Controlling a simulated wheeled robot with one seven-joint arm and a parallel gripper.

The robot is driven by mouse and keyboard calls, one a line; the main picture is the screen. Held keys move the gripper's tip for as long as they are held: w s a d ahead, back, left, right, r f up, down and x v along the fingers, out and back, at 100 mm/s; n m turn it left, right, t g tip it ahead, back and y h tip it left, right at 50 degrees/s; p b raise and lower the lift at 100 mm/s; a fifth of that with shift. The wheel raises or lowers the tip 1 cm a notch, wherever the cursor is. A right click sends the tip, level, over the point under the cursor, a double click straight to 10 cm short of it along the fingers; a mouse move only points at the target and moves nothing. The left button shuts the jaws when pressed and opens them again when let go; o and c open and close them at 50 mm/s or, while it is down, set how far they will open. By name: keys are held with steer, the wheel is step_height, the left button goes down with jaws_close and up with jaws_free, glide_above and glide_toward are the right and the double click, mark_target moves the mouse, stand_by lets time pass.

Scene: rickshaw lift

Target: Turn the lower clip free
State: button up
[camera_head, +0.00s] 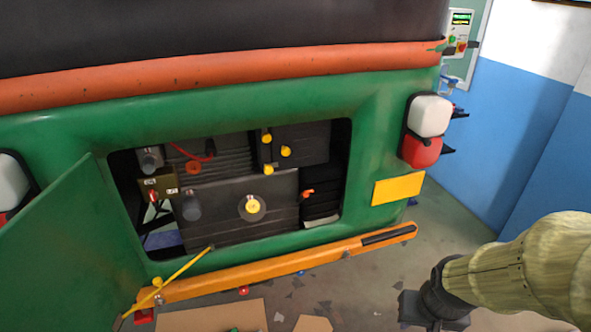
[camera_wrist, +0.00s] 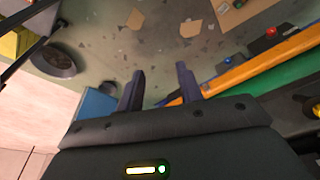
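The open bay in the green rear of the rickshaw holds a dark box with a round yellow knob (camera_head: 252,206). Above it are several small yellow clips; the lowest clip (camera_head: 268,170) sits under the upper clip (camera_head: 266,137), beside a third clip (camera_head: 285,151). A small orange lever (camera_head: 307,194) is right of the dark box. I cannot tell for sure which is the lower clip. My gripper (camera_wrist: 160,74) is open and empty in the wrist view, its two fingers apart over the floor. In the head view it is low at the right, outside the bay and away from the clips.
The orange bumper bar (camera_head: 270,268) runs below the bay, with a yellow rod (camera_head: 180,270) at its left end. The green door (camera_head: 70,250) hangs open at the left. Cardboard (camera_head: 215,318) and scraps lie on the floor. A blue wall (camera_head: 510,140) stands at the right.

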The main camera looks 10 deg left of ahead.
steer(key=shift+d, duration=0.3)
steer(key=shift+o, duration=0.2)
steer(key=shift+o, duration=0.8)
steer(key=shift+w, duration=0.1)
steer(key=w+a+r+n+t+y, duration=0.25)
steer(key=w+a+n+t, duration=0.5)
steer(key=w+a, duration=0.6)
steer(key=w+a+r+n+t+y, duration=0.1)
steer(key=a+r+n+t+y, duration=0.1)
steer(key=a+n, duration=0.3)
steer(key=w+a+r+n+t+y, duration=0.1)
steer(key=a+r+n+t+y, duration=0.2)
steer(key=a, duration=0.8)
steer(key=shift+a+r+n+y, duration=0.3)
steer(key=shift+r+n+y, duration=0.4)
steer(key=shift+n+y, duration=0.2)
steer(key=shift+p, duration=0.35)
